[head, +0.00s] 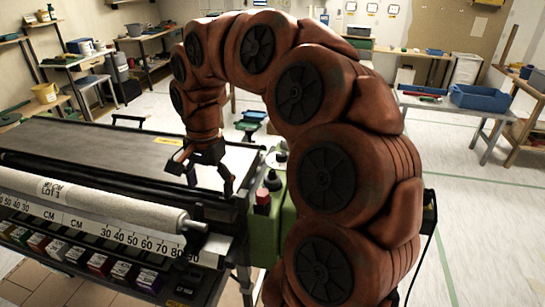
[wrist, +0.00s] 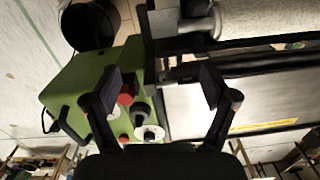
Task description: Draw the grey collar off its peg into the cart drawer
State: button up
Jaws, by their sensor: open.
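My gripper (head: 209,186) hangs open and empty above the right end of the pasting machine; its spread fingers also show in the wrist view (wrist: 157,85). A grey ring-like piece (head: 194,228) sits around the shaft at the right end of the paper roll, nearer the camera than my gripper. In the wrist view it appears as a grey cylinder (wrist: 198,28) near the top, beyond the fingertips and apart from them. I cannot tell surely that it is the collar. No cart drawer can be made out clearly.
A green housing (head: 287,205) with a red knob (head: 262,197) and dark knobs stands right of my gripper. The grey machine bed (head: 90,150) is mostly bare. Small coloured boxes (head: 100,264) line the front. A table with blue bins (head: 485,97) stands far right, with open floor before it.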

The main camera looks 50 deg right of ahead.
jog(key=w+d+f+m+b, duration=0.15)
jog(key=w+d+m, duration=0.25)
jog(key=d+m, duration=0.55)
jog(key=m, duration=0.5)
send_over(272, 170)
notch_tip(272, 170, down, 3)
jog(key=shift+f, duration=0.15)
jog(key=shift+s+f, duration=0.1)
jog(key=shift+f, duration=0.35)
jog(key=shift+f+p, duration=0.75)
jog(key=shift+f, duration=2.65)
jog(key=c, duration=1.4)
jog(key=shift+r+b, duration=0.5)
jog(key=shift+r, duration=2.85)
jog(key=shift+r, duration=0.1)
jog(key=shift+r, duration=1.95)
